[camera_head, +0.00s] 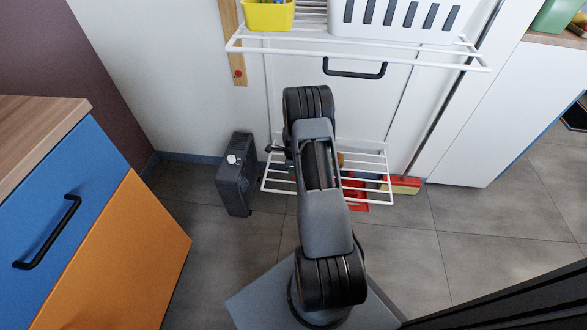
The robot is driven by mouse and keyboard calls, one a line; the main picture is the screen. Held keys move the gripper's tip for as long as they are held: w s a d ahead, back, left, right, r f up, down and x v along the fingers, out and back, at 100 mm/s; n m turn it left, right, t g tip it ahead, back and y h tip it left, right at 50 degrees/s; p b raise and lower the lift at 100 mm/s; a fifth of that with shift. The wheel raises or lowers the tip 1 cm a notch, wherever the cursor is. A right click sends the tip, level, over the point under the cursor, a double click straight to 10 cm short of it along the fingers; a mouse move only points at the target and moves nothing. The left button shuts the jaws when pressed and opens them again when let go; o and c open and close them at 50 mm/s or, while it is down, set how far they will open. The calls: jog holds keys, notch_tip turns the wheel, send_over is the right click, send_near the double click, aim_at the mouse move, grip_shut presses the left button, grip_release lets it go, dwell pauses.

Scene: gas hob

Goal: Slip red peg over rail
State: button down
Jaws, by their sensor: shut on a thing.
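My arm rises from the bottom middle and bends over in front of the white door. It covers much of the middle, and I cannot make out my gripper's fingertips behind it. A small dark part shows left of the arm, level with the lower wire rack; I cannot tell if it belongs to my wrist. I see no red peg that I can be sure of. White wire rails run along the upper rack (455,60) and the lower rack (276,188). A red thing (355,196) shows behind the lower rack, partly hidden.
A yellow bin (268,15) and a white slotted basket (400,20) stand on the upper rack. A dark case (236,177) stands on the floor left of the lower rack. A blue and orange cabinet (110,240) is at the left.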

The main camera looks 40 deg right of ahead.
jog(key=shift+f+b, duration=2.6)
jog(key=shift+f, duration=1.3)
jog(key=c, duration=0.9)
grip_release()
jog(key=shift+c, duration=0.2)
